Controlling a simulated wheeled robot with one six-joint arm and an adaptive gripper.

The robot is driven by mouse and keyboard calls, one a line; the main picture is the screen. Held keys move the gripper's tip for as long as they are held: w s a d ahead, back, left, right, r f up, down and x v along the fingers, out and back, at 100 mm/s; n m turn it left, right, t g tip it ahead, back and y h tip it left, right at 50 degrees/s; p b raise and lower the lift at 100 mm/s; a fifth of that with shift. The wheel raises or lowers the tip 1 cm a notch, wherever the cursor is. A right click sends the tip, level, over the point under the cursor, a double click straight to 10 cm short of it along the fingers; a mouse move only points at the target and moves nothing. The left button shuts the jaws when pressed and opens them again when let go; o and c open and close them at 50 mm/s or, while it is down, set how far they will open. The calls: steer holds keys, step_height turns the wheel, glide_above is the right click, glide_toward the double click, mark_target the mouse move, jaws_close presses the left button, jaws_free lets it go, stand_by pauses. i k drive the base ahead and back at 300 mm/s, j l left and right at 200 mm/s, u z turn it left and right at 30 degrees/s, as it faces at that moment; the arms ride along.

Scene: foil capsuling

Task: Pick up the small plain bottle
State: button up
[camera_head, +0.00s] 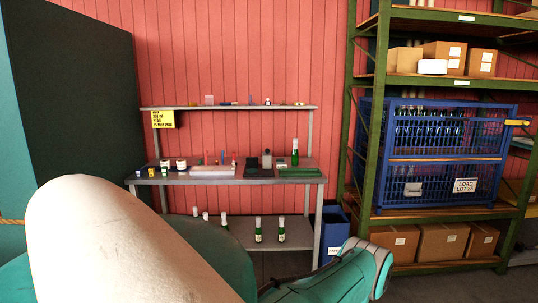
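A green bottle with a pale top (295,152) stands upright at the right of the workbench top (215,179). I cannot tell from here which is the small plain bottle. My arm fills the lower left foreground, and my gripper is not in view.
A green tray (299,172) and a black tray (258,172) lie on the bench. A narrow shelf (230,108) holds small items above. A blue bin (334,231) stands beside the bench. Right is a green rack (378,110) with a blue cage (445,158) and cartons (443,241).

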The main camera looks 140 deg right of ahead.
mark_target(295, 154)
steer(key=z, duration=4.75)
steer(key=i+j, duration=0.15)
steer(key=j, duration=0.25)
steer(key=i+j, duration=0.1)
steer(key=j, duration=0.25)
steer(key=i+j+u, duration=0.1)
steer(key=j, duration=0.3)
steer(key=i, duration=0.05)
